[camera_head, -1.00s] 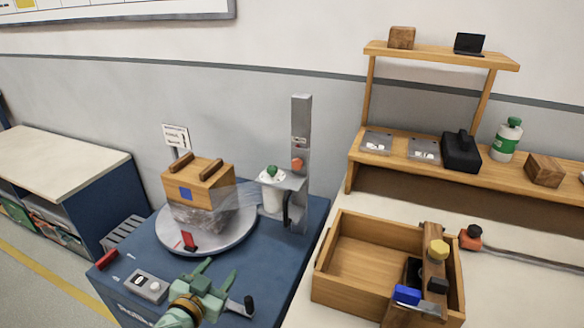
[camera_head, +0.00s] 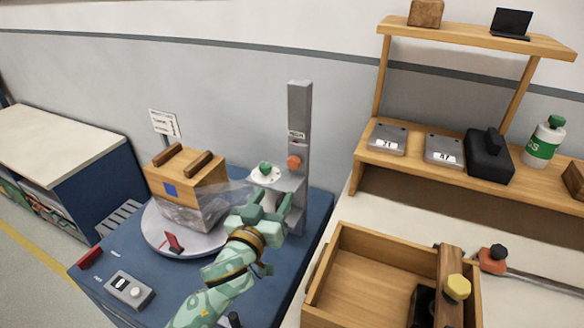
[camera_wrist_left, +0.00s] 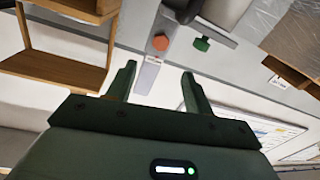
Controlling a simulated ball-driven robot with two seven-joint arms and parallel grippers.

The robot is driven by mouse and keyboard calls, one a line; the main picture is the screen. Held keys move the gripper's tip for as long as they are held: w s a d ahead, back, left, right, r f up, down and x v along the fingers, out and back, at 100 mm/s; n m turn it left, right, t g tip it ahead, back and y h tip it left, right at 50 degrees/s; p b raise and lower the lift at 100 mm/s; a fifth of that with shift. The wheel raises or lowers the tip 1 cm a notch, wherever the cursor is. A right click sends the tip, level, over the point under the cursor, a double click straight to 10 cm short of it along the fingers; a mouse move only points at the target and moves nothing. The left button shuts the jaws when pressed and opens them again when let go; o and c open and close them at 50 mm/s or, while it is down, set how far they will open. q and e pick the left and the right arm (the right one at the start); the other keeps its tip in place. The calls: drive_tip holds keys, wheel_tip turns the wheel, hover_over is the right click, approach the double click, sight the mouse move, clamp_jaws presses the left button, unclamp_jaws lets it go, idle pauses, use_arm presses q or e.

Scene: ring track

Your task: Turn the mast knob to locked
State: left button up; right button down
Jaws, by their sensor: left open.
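The grey mast (camera_head: 299,120) stands upright on the blue machine. An orange-red mast knob (camera_head: 294,162) sits on its front. The wrist view also shows the orange knob (camera_wrist_left: 160,43), just beyond the gap between my fingers, with a pale label strip next to it. My left gripper (camera_head: 263,208) is open and empty, below and slightly left of the knob in the head view. Its two green fingers also show in the wrist view (camera_wrist_left: 159,74), apart from the knob. A green knob (camera_head: 265,168) sits on the white film carriage, left of the mast. My right gripper is not in view.
A wooden box partly wrapped in film (camera_head: 187,180) stands on the round turntable (camera_head: 160,246) at left. A control box (camera_head: 130,290) lies in front. A wooden tray (camera_head: 345,280) and a shelf (camera_head: 450,165) stand to the right.

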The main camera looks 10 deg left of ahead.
sight(293, 165)
use_arm(q)
drive_tip(key=w+b, duration=0.1)
drive_tip(key=w, duration=0.3)
drive_tip(key=w+d+b, duration=0.1)
drive_tip(key=w, duration=0.3)
drive_tip(key=w+b, duration=0.1)
drive_tip(key=w, duration=0.3)
drive_tip(key=shift+w+d+f, duration=0.1)
drive_tip(key=shift+d+f, duration=0.05)
drive_tip(key=c, duration=1)
